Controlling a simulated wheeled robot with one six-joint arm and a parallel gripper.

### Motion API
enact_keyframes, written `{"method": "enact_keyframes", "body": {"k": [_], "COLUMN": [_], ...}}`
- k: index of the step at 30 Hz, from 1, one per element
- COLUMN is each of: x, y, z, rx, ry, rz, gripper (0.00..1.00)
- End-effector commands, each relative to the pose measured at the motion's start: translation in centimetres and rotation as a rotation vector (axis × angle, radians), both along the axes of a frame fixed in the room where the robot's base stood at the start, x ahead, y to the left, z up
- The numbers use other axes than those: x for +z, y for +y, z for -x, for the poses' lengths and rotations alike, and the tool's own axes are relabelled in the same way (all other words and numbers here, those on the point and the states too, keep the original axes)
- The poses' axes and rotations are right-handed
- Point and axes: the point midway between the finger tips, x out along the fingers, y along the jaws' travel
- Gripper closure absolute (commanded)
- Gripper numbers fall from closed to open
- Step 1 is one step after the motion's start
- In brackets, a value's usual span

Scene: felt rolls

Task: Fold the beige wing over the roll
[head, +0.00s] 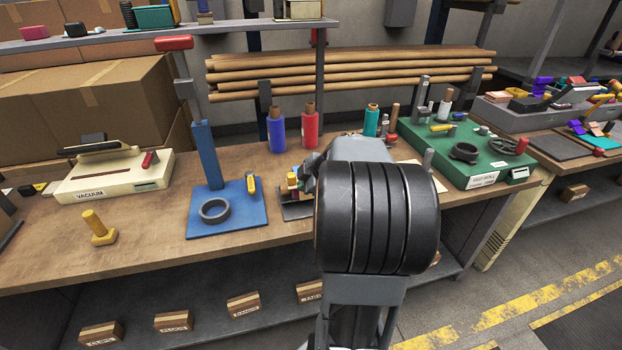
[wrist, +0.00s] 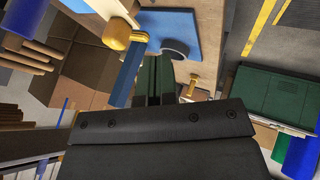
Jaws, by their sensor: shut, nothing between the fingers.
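I cannot make out the beige wing or its roll in either view. My own arm covers the middle of the bench in the head view, and only a small dark plate (head: 297,211) with yellow and red parts shows at its left edge. My gripper (wrist: 157,62) shows in the wrist view as two dark fingers close together, shut and empty. In the head view my gripper is hidden behind the arm.
The blue press base (head: 240,222) with a dark ring (head: 214,211) stands left of my arm. A blue roll (head: 276,134) and a red roll (head: 309,128) stand behind. A green case (head: 470,160) is at right.

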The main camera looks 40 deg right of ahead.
Motion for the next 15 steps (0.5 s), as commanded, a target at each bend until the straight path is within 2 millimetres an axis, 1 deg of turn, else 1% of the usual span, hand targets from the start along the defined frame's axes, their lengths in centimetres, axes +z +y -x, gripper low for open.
{"method": "enact_keyframes", "body": {"k": [1, 3, 7, 9, 15], "x": [-0.8, -1.9, -3.6, -3.1, -3.1], "y": [0.2, 0.4, 0.7, 0.1, -0.8], "z": [-0.6, -1.4, -2.7, -3.7, -5.4], "rx": [0.002, 0.002, 0.002, 0.001, 0.001], "ry": [0.004, 0.004, 0.004, 0.002, 0.002], "rz": [-0.004, -0.004, -0.002, 0.001, -0.001], "gripper": [1.00, 1.00, 1.00, 1.00, 1.00]}}
